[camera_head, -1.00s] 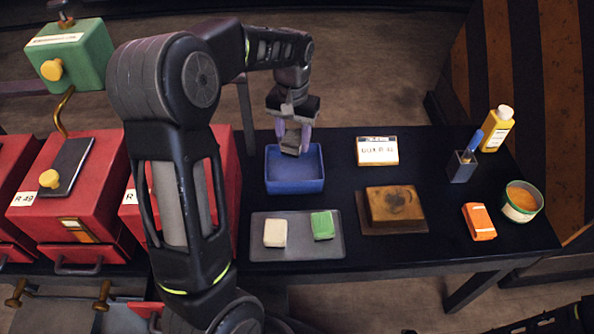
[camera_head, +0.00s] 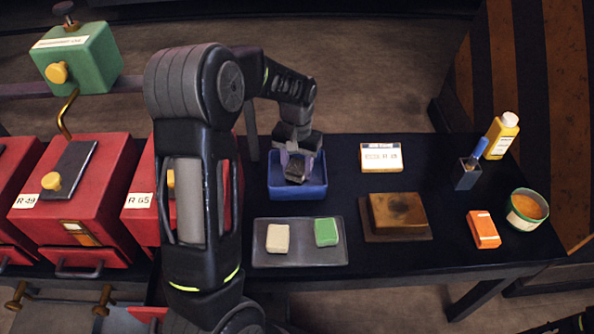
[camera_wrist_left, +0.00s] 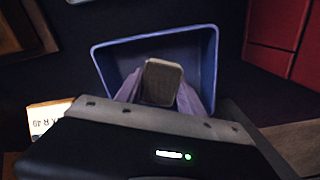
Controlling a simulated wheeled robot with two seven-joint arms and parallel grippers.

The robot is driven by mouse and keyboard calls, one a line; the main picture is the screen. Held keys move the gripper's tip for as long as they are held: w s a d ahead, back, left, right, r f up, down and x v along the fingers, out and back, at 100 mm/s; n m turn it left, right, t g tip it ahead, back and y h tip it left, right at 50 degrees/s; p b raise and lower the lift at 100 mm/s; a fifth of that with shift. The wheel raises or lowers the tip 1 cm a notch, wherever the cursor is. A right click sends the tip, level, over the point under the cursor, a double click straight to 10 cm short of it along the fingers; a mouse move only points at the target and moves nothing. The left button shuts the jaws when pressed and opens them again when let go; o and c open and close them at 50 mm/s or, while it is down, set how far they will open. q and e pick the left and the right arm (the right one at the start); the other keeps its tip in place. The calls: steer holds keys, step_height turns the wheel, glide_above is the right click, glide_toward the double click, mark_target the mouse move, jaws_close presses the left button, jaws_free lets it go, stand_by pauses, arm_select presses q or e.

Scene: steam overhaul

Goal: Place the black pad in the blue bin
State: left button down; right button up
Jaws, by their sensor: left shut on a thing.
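My left gripper (camera_head: 297,168) is shut on the black pad (camera_head: 295,173), a small dark block. It holds the pad over the blue bin (camera_head: 297,194), within the bin's outline. In the left wrist view the pad (camera_wrist_left: 161,83) sits between the purple-grey fingers, with the blue bin (camera_wrist_left: 211,62) around and behind it. I cannot tell whether the pad touches the bin floor. My right gripper is not in view; only a dark piece shows at the lower right corner.
A grey tray (camera_head: 300,257) with a white block (camera_head: 278,238) and a green block (camera_head: 326,232) lies in front of the bin. A labelled box (camera_head: 381,158) and a brown block (camera_head: 397,210) stand to the right. Red cabinets (camera_head: 90,210) stand at left.

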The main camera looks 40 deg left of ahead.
mark_target(297, 166)
arm_select(q)
steer(key=shift+f, duration=0.75)
steer(key=shift+f, duration=0.2)
steer(key=c, duration=0.7)
jaws_free()
steer(key=shift+r, duration=0.15)
step_height(297, 166, up, 12)
steer(key=shift+r+p, duration=0.1)
steer(key=shift+p, duration=0.4)
